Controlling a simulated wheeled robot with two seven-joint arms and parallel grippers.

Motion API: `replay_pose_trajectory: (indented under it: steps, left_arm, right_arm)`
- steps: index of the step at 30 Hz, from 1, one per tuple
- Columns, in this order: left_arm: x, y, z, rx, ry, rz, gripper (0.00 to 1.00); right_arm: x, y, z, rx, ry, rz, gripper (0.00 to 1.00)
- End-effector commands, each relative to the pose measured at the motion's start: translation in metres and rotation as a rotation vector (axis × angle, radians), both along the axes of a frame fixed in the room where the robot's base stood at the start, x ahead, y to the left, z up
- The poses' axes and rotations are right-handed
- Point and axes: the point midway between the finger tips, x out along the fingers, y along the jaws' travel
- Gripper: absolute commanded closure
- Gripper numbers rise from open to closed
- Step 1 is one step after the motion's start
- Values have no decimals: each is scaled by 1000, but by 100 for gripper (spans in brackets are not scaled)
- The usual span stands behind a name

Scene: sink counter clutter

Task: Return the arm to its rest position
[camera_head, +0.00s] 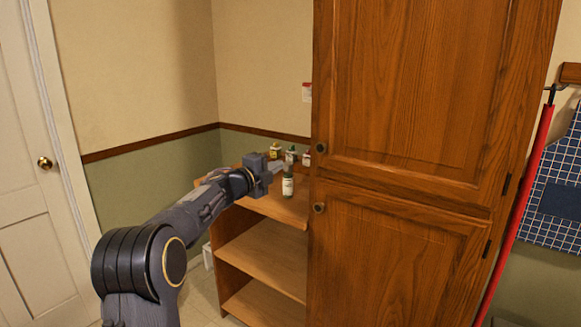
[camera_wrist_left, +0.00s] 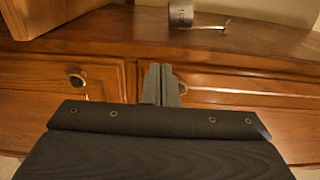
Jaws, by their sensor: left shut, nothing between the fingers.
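My left arm (camera_head: 190,213) reaches from the lower left toward an open wooden shelf unit (camera_head: 262,258). In the head view, my left gripper (camera_head: 279,167) is at the height of the unit's top, close to a small bottle with a white label (camera_head: 288,185). I cannot tell whether it touches the bottle. In the left wrist view, the gripper's two fingers (camera_wrist_left: 161,84) are together with nothing between them. They show in front of brown wooden drawers (camera_wrist_left: 225,90). My right gripper is in neither view.
Several small bottles (camera_head: 291,155) stand behind the gripper. A tall wooden cabinet (camera_head: 405,200) rises just right of it. A white door (camera_head: 22,190) is at the left. The left wrist view shows a grey cup-like object (camera_wrist_left: 180,14) on a wooden top.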

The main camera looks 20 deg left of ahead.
Motion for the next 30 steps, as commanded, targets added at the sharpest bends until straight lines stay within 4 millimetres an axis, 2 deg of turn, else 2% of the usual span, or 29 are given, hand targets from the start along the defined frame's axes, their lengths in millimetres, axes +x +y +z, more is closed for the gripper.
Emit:
replay_pose_trajectory:
  steps: [3, 9, 11, 14, 17, 20, 21, 23, 24, 26, 30]
  left_arm:
    - [-6, 8, 0, 0, 0, 1, 100]
    - [-9, 12, 2, -9, -1, 7, 100]
    - [-14, 17, 9, -46, -4, 35, 100]
    - [-39, 34, 31, -202, -6, 140, 100]
    - [-85, 54, 45, -471, 26, 298, 100]
    - [-146, 57, 33, -785, 125, 455, 100]
    - [-173, 51, 22, -905, 182, 509, 100]
    - [-211, 35, 0, -1067, 282, 578, 100]
    - [-235, 22, -15, -1154, 353, 617, 100]
    - [-269, 0, -37, -1270, 458, 665, 100]
    - [-345, -59, -86, -1468, 714, 753, 100]
  right_arm:
    - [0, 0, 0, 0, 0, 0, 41]
    - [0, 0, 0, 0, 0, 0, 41]
    - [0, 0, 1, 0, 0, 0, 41]
    - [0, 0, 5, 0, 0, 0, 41]
    - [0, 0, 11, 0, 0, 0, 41]
    - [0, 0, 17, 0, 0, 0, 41]
    - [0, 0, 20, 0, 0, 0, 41]
    - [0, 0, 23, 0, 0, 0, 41]
    - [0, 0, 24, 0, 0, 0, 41]
    - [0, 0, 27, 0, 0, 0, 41]
    - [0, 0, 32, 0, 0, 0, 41]
